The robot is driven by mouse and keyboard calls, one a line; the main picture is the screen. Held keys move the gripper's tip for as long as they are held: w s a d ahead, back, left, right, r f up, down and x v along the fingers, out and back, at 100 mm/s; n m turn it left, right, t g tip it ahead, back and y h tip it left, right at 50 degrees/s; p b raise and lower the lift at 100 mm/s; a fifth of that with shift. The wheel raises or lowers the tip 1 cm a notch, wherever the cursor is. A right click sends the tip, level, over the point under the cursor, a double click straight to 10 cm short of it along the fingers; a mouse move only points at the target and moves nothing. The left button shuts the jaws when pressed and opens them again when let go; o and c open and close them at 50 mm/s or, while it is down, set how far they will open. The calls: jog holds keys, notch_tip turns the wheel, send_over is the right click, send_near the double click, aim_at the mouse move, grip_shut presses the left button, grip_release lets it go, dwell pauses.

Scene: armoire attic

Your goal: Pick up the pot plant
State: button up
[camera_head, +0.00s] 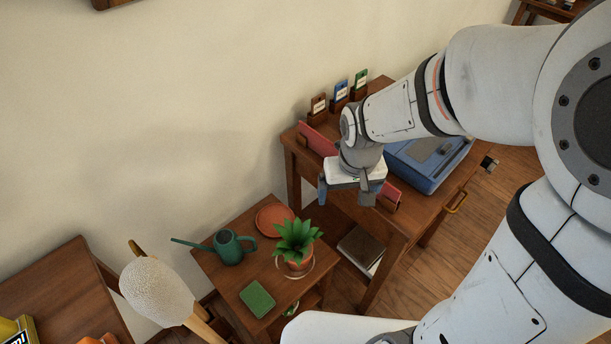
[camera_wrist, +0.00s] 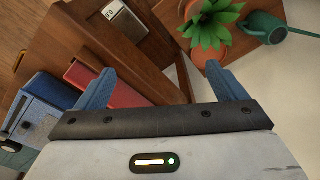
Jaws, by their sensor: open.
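The pot plant (camera_head: 296,246) has green pointed leaves in a terracotta pot and stands upright on a low wooden side table (camera_head: 228,278). In the wrist view the plant (camera_wrist: 210,26) is at the top right, beyond the right finger. My gripper (camera_head: 346,194) is open and empty, up and to the right of the plant, by the near left part of the taller desk. Its two blue fingers (camera_wrist: 165,88) are spread wide in the wrist view. They are apart from the plant.
A green watering can (camera_head: 229,247), an orange saucer (camera_head: 273,218) and a green book (camera_head: 257,299) share the low table. The taller desk (camera_head: 424,213) holds a blue case (camera_head: 430,162), red items (camera_head: 317,139) and small tagged holders (camera_head: 340,92). A pale, rounded object (camera_head: 157,290) stands at left.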

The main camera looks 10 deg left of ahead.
aim_at(297, 248)
jog(key=shift+o, duration=0.8)
jog(key=a+f+b, duration=0.2)
jog(key=a+f, duration=0.1)
jog(key=f, duration=0.3)
jog(key=a+f+n+b, duration=0.1)
jog(key=a+f, duration=0.3)
jog(key=f, duration=0.3)
jog(key=s+a+f+n+g+b, duration=0.1)
jog(key=a+f+b, duration=0.1)
jog(key=a+f, duration=0.2)
notch_tip(297, 248, down, 2)
jog(key=shift+a+f+b, duration=0.1)
jog(key=shift+f+b, duration=0.15)
jog(key=shift+b, duration=0.1)
notch_tip(297, 248, down, 8)
jog(key=shift+w+f+b, duration=0.1)
jog(key=shift+b, duration=0.8)
jog(key=shift+c, duration=0.4)
jog(key=c, duration=1.3)
